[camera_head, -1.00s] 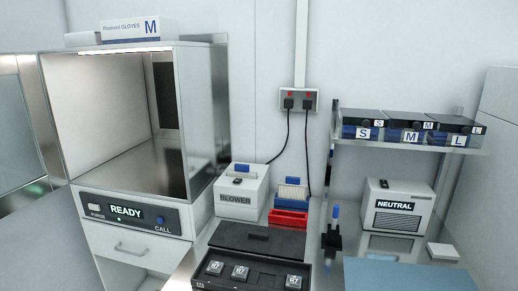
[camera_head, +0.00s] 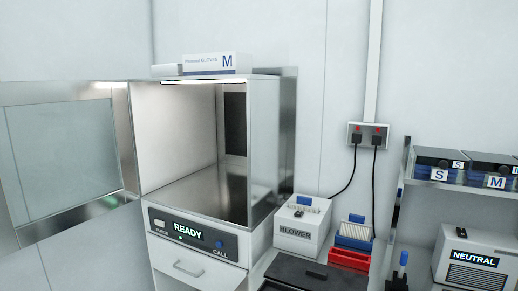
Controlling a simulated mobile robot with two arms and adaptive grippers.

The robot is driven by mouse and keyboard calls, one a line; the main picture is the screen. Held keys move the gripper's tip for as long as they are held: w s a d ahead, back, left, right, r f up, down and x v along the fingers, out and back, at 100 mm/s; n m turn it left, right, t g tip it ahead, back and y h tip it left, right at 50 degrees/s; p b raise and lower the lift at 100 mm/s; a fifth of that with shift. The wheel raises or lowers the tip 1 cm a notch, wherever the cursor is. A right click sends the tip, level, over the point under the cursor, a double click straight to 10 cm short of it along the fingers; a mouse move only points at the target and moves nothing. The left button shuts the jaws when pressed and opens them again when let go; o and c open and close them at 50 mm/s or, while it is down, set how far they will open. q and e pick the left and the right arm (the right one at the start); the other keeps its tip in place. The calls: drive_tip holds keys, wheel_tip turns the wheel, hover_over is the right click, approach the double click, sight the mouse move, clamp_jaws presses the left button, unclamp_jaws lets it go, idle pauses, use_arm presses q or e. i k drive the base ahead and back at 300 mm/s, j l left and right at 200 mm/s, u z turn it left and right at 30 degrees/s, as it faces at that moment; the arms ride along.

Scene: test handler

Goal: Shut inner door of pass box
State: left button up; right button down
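The pass box (camera_head: 265,150) is a metal cabinet left of the middle, with its front opening uncovered and its lit chamber showing empty. Its inner door (camera_head: 65,158) appears to be the metal-framed glass panel swung out to the left of the opening. The door stands wide open, and its left edge is cut off by the picture. Under the opening, a control panel (camera_head: 195,232) shows a lit READY sign, a PURGE button and a blue CALL button. Neither of my grippers is in view.
A BLOWER unit (camera_head: 300,225), a red and blue holder (camera_head: 350,258) and a dark case (camera_head: 300,273) are to the right. A shelf and a NEUTRAL unit (camera_head: 475,258) stand at far right.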

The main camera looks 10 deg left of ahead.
sight(12, 240)
drive_tip(key=j+u, duration=0.1)
drive_tip(key=j, duration=1.5)
drive_tip(key=i, duration=0.05)
